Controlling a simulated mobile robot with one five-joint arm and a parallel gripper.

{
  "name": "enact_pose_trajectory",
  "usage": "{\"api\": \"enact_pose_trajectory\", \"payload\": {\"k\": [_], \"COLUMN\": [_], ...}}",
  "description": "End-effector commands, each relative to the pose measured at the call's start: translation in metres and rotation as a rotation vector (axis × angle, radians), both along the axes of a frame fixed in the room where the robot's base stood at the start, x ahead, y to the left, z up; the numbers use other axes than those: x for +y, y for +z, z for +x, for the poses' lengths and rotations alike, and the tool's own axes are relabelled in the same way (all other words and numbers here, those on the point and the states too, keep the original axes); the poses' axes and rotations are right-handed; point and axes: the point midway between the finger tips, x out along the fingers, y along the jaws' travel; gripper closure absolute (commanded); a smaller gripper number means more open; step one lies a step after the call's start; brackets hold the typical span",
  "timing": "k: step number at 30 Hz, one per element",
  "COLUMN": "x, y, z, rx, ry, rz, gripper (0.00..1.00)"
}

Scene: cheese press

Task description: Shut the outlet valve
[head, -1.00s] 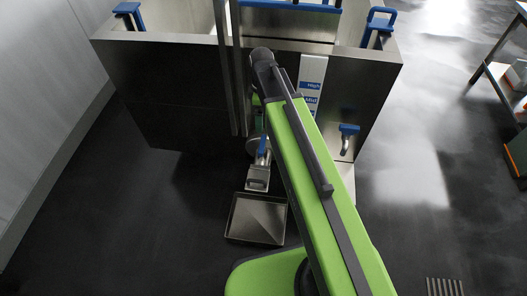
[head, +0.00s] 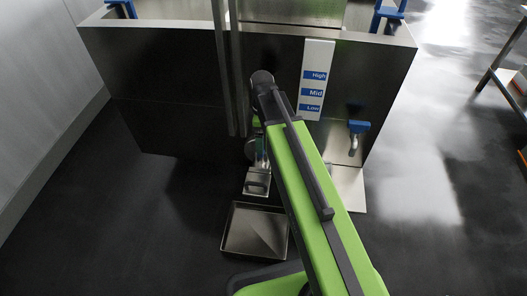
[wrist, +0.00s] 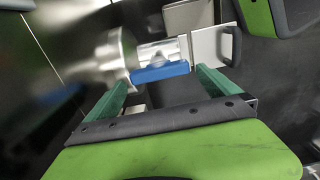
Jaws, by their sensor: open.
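The outlet valve is a steel pipe fitting with a round flange (wrist: 118,58) on the tank wall and a blue lever handle (wrist: 160,72). In the wrist view the handle lies roughly crosswise along the pipe. My gripper (wrist: 161,79) is open, its two green fingers apart, one near each end of the handle; whether either touches it I cannot tell. In the head view the outlet's square steel end (head: 257,182) shows low on the tank front. My arm hides part of the valve there, and the blue handle is not clearly visible.
A steel tray (head: 254,232) sits on the floor below the outlet. The tank (head: 170,90) carries a High/Mid/Low label (head: 315,80) and a second blue-handled tap (head: 357,128) to the right. A shelf (head: 510,80) stands far right. Floor at left is clear.

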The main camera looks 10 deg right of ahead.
Motion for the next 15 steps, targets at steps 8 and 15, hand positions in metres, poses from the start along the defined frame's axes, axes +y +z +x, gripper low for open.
{"api": "enact_pose_trajectory", "payload": {"k": [8, 15], "x": [0.000, -0.001], "y": [-0.037, -0.035], "z": [0.000, 0.000], "rx": [0.000, 0.000], "ry": [-0.001, -0.001], "rz": [0.000, 0.000], "gripper": [0.00, 0.03]}}
